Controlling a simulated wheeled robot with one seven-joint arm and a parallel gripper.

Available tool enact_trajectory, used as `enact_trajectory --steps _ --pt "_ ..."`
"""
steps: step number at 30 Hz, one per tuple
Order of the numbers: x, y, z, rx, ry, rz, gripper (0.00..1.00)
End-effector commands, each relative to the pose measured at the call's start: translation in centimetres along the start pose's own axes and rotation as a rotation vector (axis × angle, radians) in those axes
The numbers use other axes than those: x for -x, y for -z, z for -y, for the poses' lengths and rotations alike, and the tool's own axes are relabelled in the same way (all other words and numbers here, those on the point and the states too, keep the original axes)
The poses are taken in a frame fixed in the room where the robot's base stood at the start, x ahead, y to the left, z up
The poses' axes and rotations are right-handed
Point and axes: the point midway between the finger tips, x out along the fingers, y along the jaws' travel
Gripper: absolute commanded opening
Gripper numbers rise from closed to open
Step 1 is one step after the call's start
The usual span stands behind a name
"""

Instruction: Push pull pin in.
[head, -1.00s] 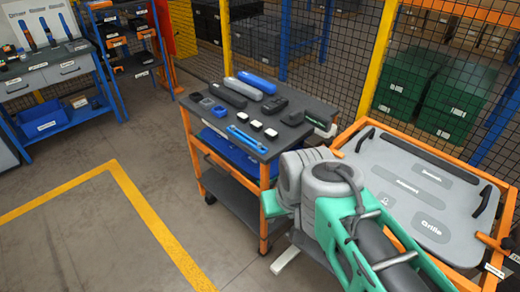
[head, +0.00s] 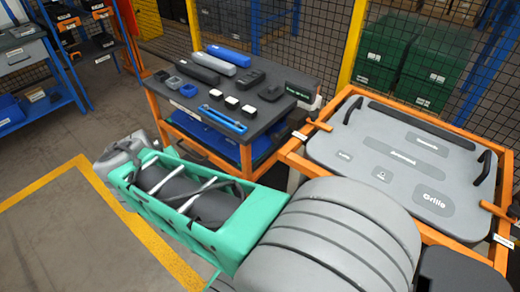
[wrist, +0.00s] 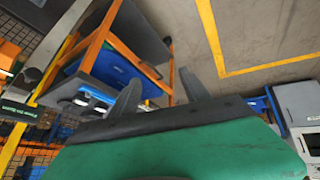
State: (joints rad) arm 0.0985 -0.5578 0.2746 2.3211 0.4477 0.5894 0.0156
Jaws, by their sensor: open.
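A grey door panel (head: 400,165) lies in an orange frame (head: 292,160) at the right of the head view. An orange pin-like handle (head: 318,126) sits at the frame's left corner, and another orange handle (head: 497,211) sits at its right side. I cannot tell which is the pull pin or how far either is in. My gripper (wrist: 162,90) is open and empty in the wrist view, its two dark fingers apart.
An orange-framed cart (head: 246,160) with tools and dark cases on top stands left of the panel, close behind my arm. Mesh fencing and a yellow post (head: 352,45) stand behind. A blue rack (head: 50,97) is at far left. The floor inside the yellow line is clear.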

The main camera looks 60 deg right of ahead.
Motion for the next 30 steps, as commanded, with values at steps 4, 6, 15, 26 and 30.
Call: enact_trajectory --steps 4,6,15,26,30 --pt "-12.8 -3.1 -13.3 -0.178 -0.507 -0.144 0.55" --pt "-14.1 -4.3 -18.7 -0.185 -0.735 -0.208 0.55" --pt "-11.5 -6.0 -26.8 -0.069 -1.189 -0.317 0.55" --pt "-13.2 -4.7 -32.7 -0.072 -1.193 -0.313 0.55" --pt "-13.6 -4.4 -33.6 -0.070 -1.190 -0.315 0.55"
